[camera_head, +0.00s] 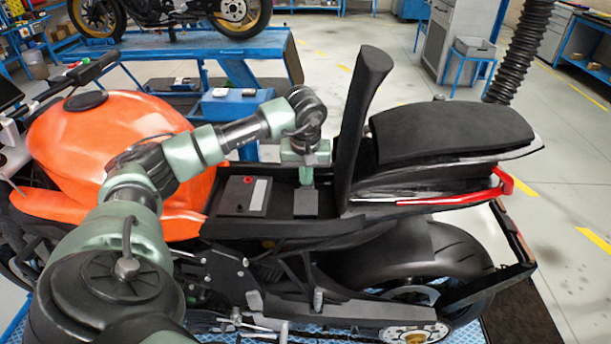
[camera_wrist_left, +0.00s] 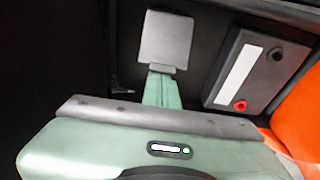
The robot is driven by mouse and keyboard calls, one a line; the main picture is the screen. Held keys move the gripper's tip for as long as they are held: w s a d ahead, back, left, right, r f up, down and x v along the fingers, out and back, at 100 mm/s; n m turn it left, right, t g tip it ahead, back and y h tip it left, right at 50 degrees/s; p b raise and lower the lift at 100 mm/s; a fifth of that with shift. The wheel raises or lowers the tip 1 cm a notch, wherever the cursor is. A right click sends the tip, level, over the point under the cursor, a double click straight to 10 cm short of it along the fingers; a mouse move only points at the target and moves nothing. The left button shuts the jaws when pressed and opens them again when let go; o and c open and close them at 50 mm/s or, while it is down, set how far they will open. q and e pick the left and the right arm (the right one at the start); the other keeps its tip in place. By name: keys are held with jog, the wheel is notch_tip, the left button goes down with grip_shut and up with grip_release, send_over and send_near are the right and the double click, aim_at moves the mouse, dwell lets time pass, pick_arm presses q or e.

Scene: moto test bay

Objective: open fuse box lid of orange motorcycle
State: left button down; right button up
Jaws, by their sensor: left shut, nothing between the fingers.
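The orange motorcycle (camera_head: 85,150) stands side-on, its front seat tipped up and the bay beneath it exposed. A small dark square, apparently the fuse box lid (camera_head: 305,205), sits in the bay behind the battery. In the left wrist view this lid (camera_wrist_left: 166,38) is a plain grey square with a small tab on its near edge. My left gripper (camera_head: 307,183) reaches down into the bay, shut and empty. Its fingertips (camera_wrist_left: 160,74) are at or very near the tab; I cannot tell whether they touch or whether the lid is raised. My right gripper is not in view.
The battery (camera_head: 243,196), with a red terminal, lies left of the lid. The upright front seat (camera_head: 357,115) stands close to the right of my gripper, and the rear seat (camera_head: 450,130) lies behind it. The orange tank borders the bay's left. A blue lift table (camera_head: 190,48) stands beyond.

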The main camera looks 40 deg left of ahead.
aim_at(306, 194)
pick_arm(q)
jog(key=shift+s+d+f+g, duration=0.3)
jog(key=shift+s+d+f, duration=0.25)
jog(key=shift+f, duration=0.1)
jog(key=shift+s+d+r, duration=0.35)
jog(key=shift+s, duration=0.15)
jog(key=shift+d+r, duration=0.1)
jog(key=shift+r, duration=0.05)
jog(key=shift+a+r, duration=0.1)
jog(key=shift+a, duration=0.1)
jog(key=shift+r, duration=0.1)
jog(key=shift+s+d+p, duration=0.15)
jog(key=shift+d+p, duration=0.05)
jog(key=shift+p, duration=0.1)
jog(key=shift+s+d+r, duration=0.15)
jog(key=shift+s+d, duration=0.1)
jog(key=shift+s, duration=0.05)
